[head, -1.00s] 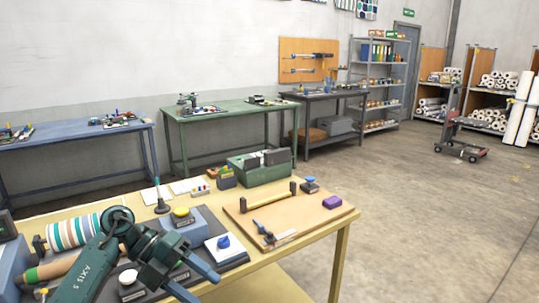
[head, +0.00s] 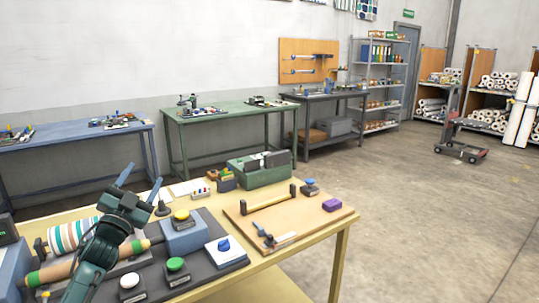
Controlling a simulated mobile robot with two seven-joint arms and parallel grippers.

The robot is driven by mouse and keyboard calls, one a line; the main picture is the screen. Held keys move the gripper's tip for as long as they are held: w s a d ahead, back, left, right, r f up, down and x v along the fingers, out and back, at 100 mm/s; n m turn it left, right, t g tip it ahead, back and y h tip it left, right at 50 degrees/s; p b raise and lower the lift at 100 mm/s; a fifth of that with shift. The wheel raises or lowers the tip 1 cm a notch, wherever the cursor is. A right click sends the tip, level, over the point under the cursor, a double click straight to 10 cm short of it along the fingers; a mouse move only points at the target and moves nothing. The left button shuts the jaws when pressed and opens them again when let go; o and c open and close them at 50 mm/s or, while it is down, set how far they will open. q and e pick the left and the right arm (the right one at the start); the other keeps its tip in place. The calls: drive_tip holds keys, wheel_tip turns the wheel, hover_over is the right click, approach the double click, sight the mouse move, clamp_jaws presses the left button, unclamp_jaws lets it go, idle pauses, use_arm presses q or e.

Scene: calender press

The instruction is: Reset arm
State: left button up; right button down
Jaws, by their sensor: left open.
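My left gripper (head: 139,181) is open and empty, with its two fingers apart and pointing up and away in the head view. It is raised over the left part of the yellow workbench (head: 344,240). Behind and beside my arm is a roller with striped cloth (head: 72,234), partly hidden. To the right of the arm are a yellow button (head: 181,214) on a grey-blue box, a green button (head: 175,264), a white button (head: 129,279) and a blue knob (head: 223,244) on a white plate. My right gripper is not in view.
A wooden board (head: 318,222) with a bar handle, a clamp-like tool and a purple block (head: 331,204) lies on the bench's right. A green box (head: 262,172) stands at the back edge. Other benches, shelves and a trolley (head: 461,140) stand beyond; the floor at right is clear.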

use_arm(q)
drive_tip(key=w+a+f+n+g+y, duration=0.2)
drive_tip(key=a+f+n+g+y, duration=0.4)
drive_tip(key=f, duration=0.3)
drive_tip(key=s+d+f, duration=0.2)
drive_tip(key=f, duration=0.2)
drive_tip(key=s+d+f+h, duration=0.1)
drive_tip(key=s+d+f, duration=0.2)
drive_tip(key=f, duration=0.1)
drive_tip(key=s+d+f+g+h, duration=0.1)
drive_tip(key=s+d+f, duration=0.1)
drive_tip(key=f, duration=0.2)
drive_tip(key=shift+s+d+f, duration=0.2)
drive_tip(key=shift+s+d, duration=0.1)
drive_tip(key=shift+s, duration=0.05)
drive_tip(key=s+d+f+g+h, duration=0.2)
drive_tip(key=s+d+f, duration=0.5)
drive_tip(key=s+f, duration=0.45)
drive_tip(key=s+d+f+g, duration=0.1)
drive_tip(key=s+d, duration=0.1)
drive_tip(key=s, duration=0.4)
drive_tip(key=s+d+g+h, duration=0.1)
drive_tip(key=s+d, duration=0.2)
drive_tip(key=s, duration=0.4)
drive_tip(key=s+d+f+g, duration=0.1)
drive_tip(key=s+d, duration=0.1)
drive_tip(key=s, duration=0.5)
drive_tip(key=shift+s+d+f+n, duration=0.2)
drive_tip(key=shift+d+f+n, duration=0.15)
drive_tip(key=shift+d+n, duration=0.05)
